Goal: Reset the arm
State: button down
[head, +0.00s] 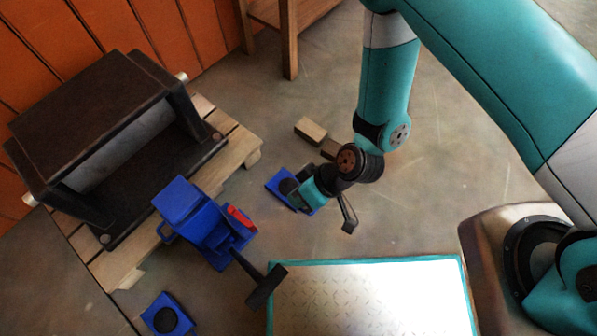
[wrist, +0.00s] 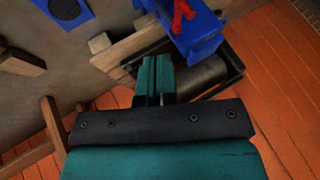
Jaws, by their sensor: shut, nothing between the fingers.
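My arm reaches in from the upper right in the head view. My gripper (head: 301,198) points down and left, beside a blue plate with a black disc (head: 275,183), which it partly covers. In the wrist view my gripper's teal fingers (wrist: 154,75) are together and empty. A blue hand press (head: 195,218) with a red part (head: 241,217) stands at the pallet's edge. Its dark lever (head: 265,287) reaches out to the lower right. The press also shows at the top of the wrist view (wrist: 196,35), and my gripper looks apart from it.
A large black frame (head: 90,105) stands on a wooden pallet (head: 240,150). Another blue plate with a black disc (head: 167,316) lies at lower left. Wooden blocks (head: 311,130) lie behind my gripper. A teal-edged metal plate (head: 370,295) is in front. Orange wall (head: 215,25) behind.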

jog(key=w+d+r, duration=0.2)
jog(key=w+r, duration=0.1)
jog(key=r, duration=0.9)
jog(key=w+d+r, duration=0.1)
jog(key=w+r, duration=0.1)
jog(key=r, duration=0.9)
jog(key=s+d+r+m+h+p, duration=0.1)
jog(key=s+d+r+h, duration=0.1)
jog(key=s+d+r, duration=0.35)
jog(key=s+d+r+m+h+p, duration=0.1)
jog(key=s+d+r+m, duration=0.1)
jog(key=d+r, duration=0.65)
notch_tip(320, 180, up, 37)
jog(key=a+p, duration=0.2)
jog(key=p, duration=3.1)
jog(key=shift+a+f+t+p, duration=0.2)
jog(key=shift+a+t+p, duration=0.1)
jog(key=shift+p, duration=0.05)
jog(key=shift+s, duration=0.1)
